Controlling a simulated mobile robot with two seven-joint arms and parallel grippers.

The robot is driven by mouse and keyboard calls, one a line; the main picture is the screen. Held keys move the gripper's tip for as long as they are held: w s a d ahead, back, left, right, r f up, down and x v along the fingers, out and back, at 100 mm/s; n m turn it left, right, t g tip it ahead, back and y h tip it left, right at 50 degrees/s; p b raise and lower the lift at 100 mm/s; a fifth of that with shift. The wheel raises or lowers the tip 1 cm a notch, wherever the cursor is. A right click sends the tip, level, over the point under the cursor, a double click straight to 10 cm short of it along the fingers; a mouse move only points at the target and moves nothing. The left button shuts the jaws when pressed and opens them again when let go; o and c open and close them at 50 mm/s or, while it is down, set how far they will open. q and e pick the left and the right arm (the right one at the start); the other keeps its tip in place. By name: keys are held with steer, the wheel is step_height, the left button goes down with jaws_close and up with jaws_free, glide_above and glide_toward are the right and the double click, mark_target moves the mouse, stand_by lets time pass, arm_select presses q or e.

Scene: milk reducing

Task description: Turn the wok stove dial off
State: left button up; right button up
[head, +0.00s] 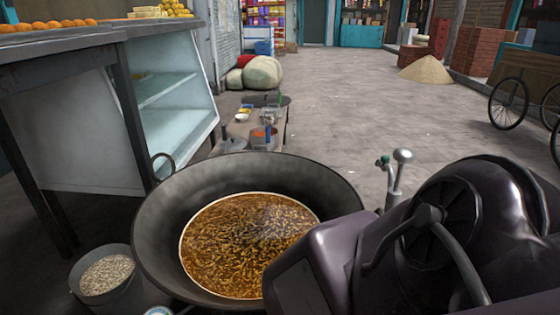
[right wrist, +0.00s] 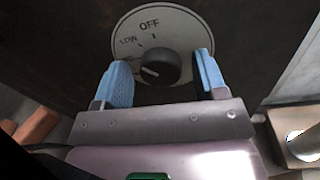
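The wok stove dial shows in the right wrist view as a black knob (right wrist: 153,68) on a pale round plate (right wrist: 186,34) marked OFF at the top and LOW at upper left. The knob's white line slants toward the left side, away from OFF; its exact setting is unclear. My right gripper (right wrist: 162,64) is open, its two blue fingers apart on either side of the knob, with no clear contact visible. In the head view the large dark wok (head: 155,220) holds brown, bubbling food (head: 250,240). The dial is hidden there. My left gripper is not in view.
A bucket (head: 108,292) of pale bits stands left of the wok. A counter with a glass case (head: 178,110) is at left. A low bench with small items (head: 262,132) stands behind the wok. Open paving (head: 345,115) lies beyond, with a cart (head: 510,100) at right.

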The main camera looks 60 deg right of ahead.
stand_by(0.3)
steer(key=v, duration=1)
steer(key=shift+s+a, duration=0.15)
steer(key=shift+a, duration=0.2)
steer(key=w+d+m+g+h, duration=0.1)
steer(key=w+d+m+g, duration=0.1)
steer(key=w+d, duration=0.3)
steer(key=d, duration=0.4)
steer(key=shift+m+g, duration=0.3)
steer(key=shift+m, duration=0.1)
steer(key=shift+d+f, duration=0.1)
